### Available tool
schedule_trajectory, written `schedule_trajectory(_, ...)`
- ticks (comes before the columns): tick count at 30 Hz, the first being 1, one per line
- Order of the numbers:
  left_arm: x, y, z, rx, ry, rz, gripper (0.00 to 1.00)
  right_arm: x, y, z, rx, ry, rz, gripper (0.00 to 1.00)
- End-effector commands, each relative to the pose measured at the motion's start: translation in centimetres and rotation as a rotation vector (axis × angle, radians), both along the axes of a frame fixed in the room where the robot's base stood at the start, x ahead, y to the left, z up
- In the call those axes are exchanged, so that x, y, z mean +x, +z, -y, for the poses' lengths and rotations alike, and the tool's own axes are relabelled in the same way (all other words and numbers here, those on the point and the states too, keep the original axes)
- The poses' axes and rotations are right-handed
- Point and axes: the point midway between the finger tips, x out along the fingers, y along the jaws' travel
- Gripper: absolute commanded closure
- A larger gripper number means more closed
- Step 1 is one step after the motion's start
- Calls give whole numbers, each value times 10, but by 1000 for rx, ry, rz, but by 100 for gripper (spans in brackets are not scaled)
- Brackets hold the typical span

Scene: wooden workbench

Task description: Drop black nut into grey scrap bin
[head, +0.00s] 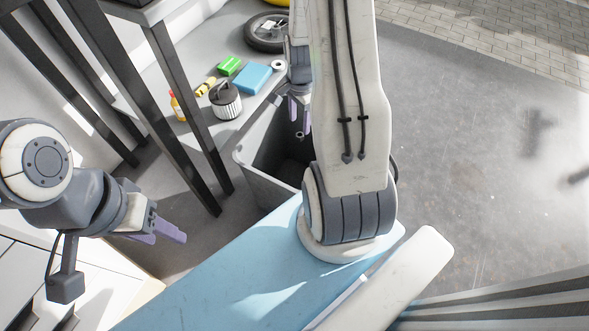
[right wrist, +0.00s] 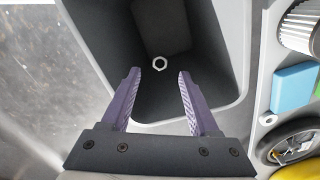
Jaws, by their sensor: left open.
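A hex nut (head: 299,134) shows just below my right gripper (head: 299,113) in the head view, over the opening of the grey scrap bin (head: 262,186). My right gripper (right wrist: 159,73) is open and empty, pointing into the bin. My left gripper (head: 168,235) is open and empty at the left, away from the bin.
A grey bench beside the bin holds a second ring or nut (head: 277,65), a blue box (head: 255,78), a green block (head: 229,65), a filter (head: 225,101), a bottle (head: 177,107) and a wheel (head: 266,32). Dark table legs (head: 185,110) stand left of the bin. Open floor lies right.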

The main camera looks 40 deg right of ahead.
Motion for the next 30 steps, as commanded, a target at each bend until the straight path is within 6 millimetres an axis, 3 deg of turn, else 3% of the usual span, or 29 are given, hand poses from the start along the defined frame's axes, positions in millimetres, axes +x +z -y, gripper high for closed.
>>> schedule_trajectory(11, 0, 3, 0, 0, 0, 0, 50, 0, 6, 0, 0, 0, 1, 36)
schedule_trajectory(24, 0, 39, 0, 0, 0, 0, 50, 0, 86, 1, -1, 0, 3, 36)
schedule_trajectory(30, 0, 44, 0, 0, 0, 0, 50, 0, 103, 1, 0, 0, 0, 36)
